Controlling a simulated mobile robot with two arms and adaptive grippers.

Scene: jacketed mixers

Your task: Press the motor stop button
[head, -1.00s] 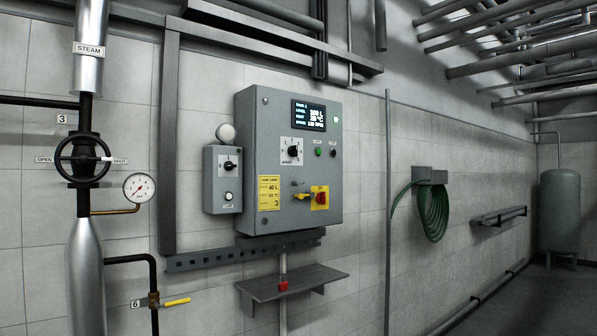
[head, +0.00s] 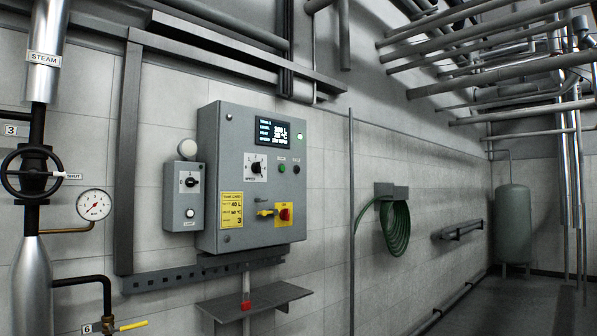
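A grey control panel (head: 240,240) is on the tiled wall, left of centre in the head view. Below its lit display (head: 272,132) are a black speed knob (head: 256,168), a green round button (head: 281,168) and a black round button (head: 297,169). The small labels above the two buttons are too blurred to read surely. Neither of my grippers is in view.
A smaller grey box (head: 182,215) with a knob and white button hangs left of the panel. A shelf (head: 262,300) juts out below. A steam pipe with a black handwheel (head: 34,175) stands at left. A green hose (head: 396,230) and a tank (head: 513,225) are right.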

